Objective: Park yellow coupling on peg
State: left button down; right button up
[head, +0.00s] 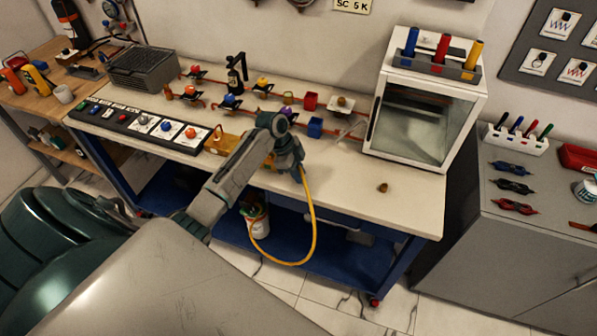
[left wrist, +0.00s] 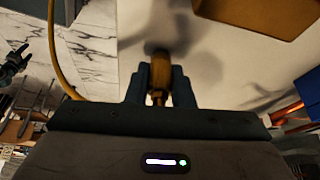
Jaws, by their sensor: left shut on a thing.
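My left gripper (head: 292,166) is low over the front half of the bench top. In the left wrist view its two fingers (left wrist: 160,88) are shut on a brass-yellow coupling (left wrist: 160,72). The yellow hose (head: 313,225) hangs from the gripper over the bench's front edge in a loop. It also shows in the left wrist view (left wrist: 57,62). The arm hides the coupling in the head view. I cannot clearly make out the peg. A dark claw-like shape at the wrist view's left edge may be my right gripper; its fingers are unclear.
A yellow box (head: 223,143) lies left of the gripper. A small brown piece (head: 383,187) stands on open bench top to the right. A white glass-fronted cabinet (head: 421,105) is behind it. Red piping with coloured valves (head: 263,84) runs along the back.

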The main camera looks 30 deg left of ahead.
pick_arm(q)
jog(key=c, duration=0.9)
grip_release()
jog(key=shift+o, duration=0.2)
jog(key=shift+a+r, duration=0.2)
jog(key=shift+r, duration=0.1)
jog(key=b+v, duration=0.3)
jog(key=v, duration=0.7)
jog(key=shift+d, duration=0.1)
